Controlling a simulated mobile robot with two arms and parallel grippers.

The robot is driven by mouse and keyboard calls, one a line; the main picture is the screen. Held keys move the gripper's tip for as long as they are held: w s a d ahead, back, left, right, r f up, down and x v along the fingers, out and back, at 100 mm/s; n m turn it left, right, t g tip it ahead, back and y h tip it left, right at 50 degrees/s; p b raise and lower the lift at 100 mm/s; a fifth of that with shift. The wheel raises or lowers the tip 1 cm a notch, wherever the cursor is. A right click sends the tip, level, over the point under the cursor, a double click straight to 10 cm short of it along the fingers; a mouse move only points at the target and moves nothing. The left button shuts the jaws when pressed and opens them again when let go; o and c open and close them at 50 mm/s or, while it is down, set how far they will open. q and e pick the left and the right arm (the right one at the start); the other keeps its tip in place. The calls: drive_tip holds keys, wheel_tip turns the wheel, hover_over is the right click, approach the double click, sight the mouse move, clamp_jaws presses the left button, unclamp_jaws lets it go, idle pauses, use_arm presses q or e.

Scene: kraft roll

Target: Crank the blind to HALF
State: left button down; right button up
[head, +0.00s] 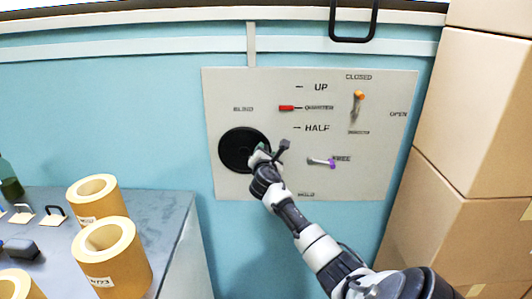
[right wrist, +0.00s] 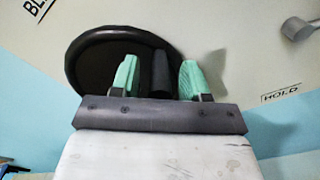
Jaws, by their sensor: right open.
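The round black blind crank (head: 236,142) is on the grey wall panel (head: 230,90), under the label BLIND. It also shows in the right wrist view (right wrist: 90,65). The red pointer (head: 286,108) of the blind scale sits at QUARTER, between UP above and HALF (head: 317,127) below. My right gripper (head: 262,153) is at the right side of the crank. In the right wrist view its green fingers (right wrist: 158,76) are open, one on each side of the crank's dark upright handle (right wrist: 160,70). I cannot tell whether they touch it. My left gripper is out of view.
An orange-tipped lever (head: 358,97) and a purple-tipped lever (head: 322,162) are on the panel to the right. Cardboard boxes (head: 470,110) stand at the right. Kraft rolls (head: 118,262) stand on the grey bench (head: 165,215) at lower left.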

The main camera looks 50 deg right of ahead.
drive_tip(key=shift+d, duration=0.1)
clamp_jaws()
idle(0.4)
